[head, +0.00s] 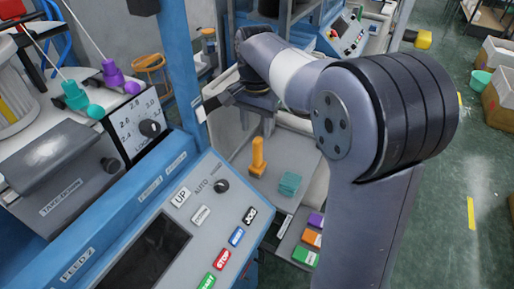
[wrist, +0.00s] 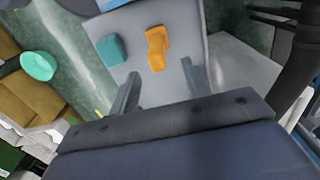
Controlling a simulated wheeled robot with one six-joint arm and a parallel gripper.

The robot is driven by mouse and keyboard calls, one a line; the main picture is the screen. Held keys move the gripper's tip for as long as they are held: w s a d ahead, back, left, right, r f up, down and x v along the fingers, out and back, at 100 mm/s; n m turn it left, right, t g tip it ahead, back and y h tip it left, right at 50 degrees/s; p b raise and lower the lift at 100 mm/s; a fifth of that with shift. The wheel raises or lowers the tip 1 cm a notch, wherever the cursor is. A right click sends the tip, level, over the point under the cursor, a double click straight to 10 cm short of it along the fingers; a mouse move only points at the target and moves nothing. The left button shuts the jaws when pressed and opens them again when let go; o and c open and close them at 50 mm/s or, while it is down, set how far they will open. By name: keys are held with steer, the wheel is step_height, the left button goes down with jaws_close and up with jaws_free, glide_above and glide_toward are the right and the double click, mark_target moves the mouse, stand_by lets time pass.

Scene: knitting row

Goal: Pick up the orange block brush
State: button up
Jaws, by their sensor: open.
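The orange block brush (head: 258,160) stands on a light grey shelf (head: 262,190) beyond the control panel, with its narrow handle upward in the head view. In the wrist view the orange block brush (wrist: 157,50) lies ahead of my gripper, beyond the fingertips and roughly between their lines. My gripper (wrist: 158,80) is open and empty, its two grey fingers apart and not touching the brush. In the head view my gripper is partly hidden by my wrist, above and behind the brush.
A teal block (head: 289,184) sits on the same shelf, to the right of the brush, with a clear gap. The blue-framed control panel (head: 170,225) and a blue post (head: 181,70) stand near. A teal bowl (head: 482,79) is by cardboard boxes at the far right.

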mark_target(256, 139)
step_height(256, 139, down, 4)
steer(key=shift+s, duration=0.15)
steer(key=shift+d+f+p, duration=0.15)
steer(key=shift+f+p, duration=0.3)
steer(key=shift+f, duration=2.5)
steer(key=shift+c, duration=0.5)
jaws_close()
